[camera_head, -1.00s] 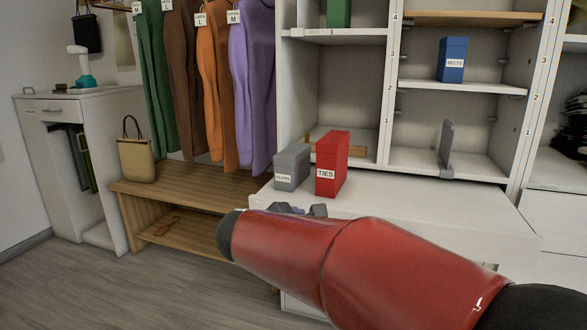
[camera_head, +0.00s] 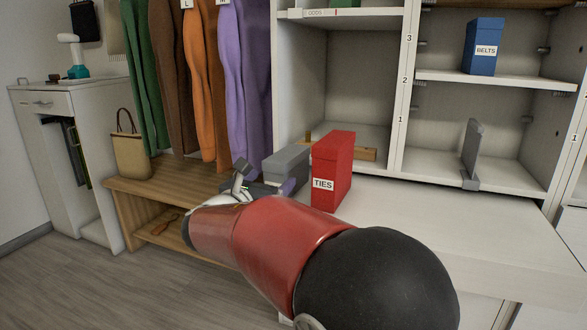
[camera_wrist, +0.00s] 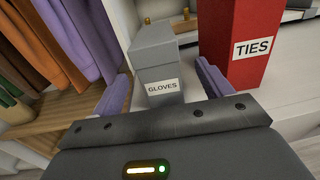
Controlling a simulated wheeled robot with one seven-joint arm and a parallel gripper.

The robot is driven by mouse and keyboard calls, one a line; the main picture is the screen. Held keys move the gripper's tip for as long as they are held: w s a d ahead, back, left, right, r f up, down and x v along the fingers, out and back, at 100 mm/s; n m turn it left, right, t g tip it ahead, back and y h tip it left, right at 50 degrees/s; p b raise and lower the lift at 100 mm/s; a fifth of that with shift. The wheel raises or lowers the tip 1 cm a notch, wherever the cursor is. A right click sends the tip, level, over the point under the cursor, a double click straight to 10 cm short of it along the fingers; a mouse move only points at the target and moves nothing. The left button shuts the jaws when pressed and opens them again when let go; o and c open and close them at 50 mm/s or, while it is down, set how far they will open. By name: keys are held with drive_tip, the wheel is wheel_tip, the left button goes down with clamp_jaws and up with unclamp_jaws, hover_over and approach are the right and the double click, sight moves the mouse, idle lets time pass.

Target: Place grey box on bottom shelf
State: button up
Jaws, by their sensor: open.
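The grey box (camera_head: 287,163), labelled GLOVES, stands upright on the white counter, left of the red TIES box (camera_head: 332,172). In the wrist view the grey box (camera_wrist: 156,62) sits between the two purple-tipped fingers of my gripper (camera_wrist: 163,95), with gaps on both sides. My gripper is open and not holding it. In the head view my gripper (camera_head: 265,185) is at the grey box's near side, partly hidden by my red arm. The bottom shelf (camera_head: 440,175) is behind the counter, at the level marked 1.
The red TIES box is close beside my right finger. A grey divider (camera_head: 472,155) stands on the right bottom cubby. A wooden piece (camera_head: 365,153) lies in the left one. A blue BELTS box (camera_head: 484,46) is on the shelf above. The counter's right side is clear.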

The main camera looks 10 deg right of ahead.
drive_tip(key=x, duration=0.7)
drive_tip(key=shift+w+d+f, duration=0.15)
drive_tip(key=shift+w+f, duration=0.1)
drive_tip(key=shift+w, duration=0.05)
drive_tip(key=shift+c, duration=0.5)
drive_tip(key=c, duration=1)
drive_tip(key=shift+c, duration=0.9)
drive_tip(key=shift+r, duration=0.1)
